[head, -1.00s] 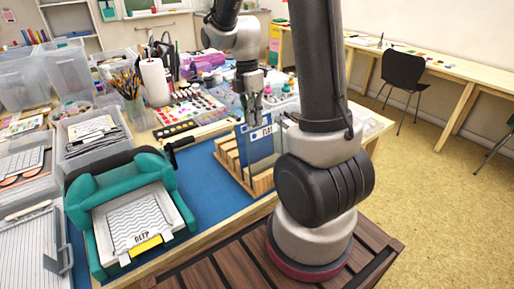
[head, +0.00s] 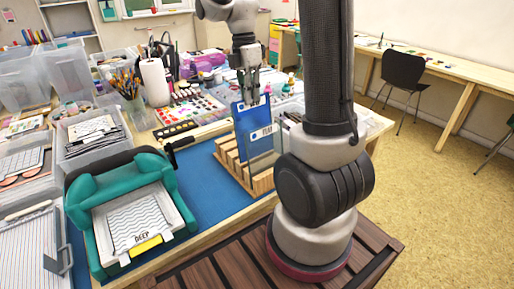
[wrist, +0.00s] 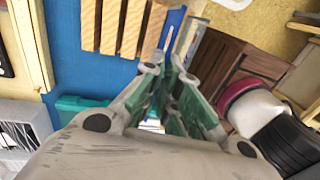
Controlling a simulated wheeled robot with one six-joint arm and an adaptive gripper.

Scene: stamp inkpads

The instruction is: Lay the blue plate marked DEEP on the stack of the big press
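My gripper (head: 249,96) is shut on the top edge of a blue plate (head: 254,122) with a small white label; the label is too small to read with certainty. The plate is upright, raised over the slotted wooden rack (head: 262,184); whether its lower edge is clear of the slots I cannot tell. In the wrist view the closed fingers (wrist: 176,62) meet at a thin blue edge of the plate (wrist: 174,22). The teal press (head: 112,178) stands left of the rack, open, with a zigzag-patterned sheet (head: 142,218) on its bed and a label that reads DEEP.
A blue mat (head: 205,175) lies between press and rack. A paper towel roll (head: 154,82), brush jar (head: 135,110) and paint palette (head: 190,105) stand behind. Clear bins (head: 95,135) crowd the left. My arm's lower links stand close right of the rack.

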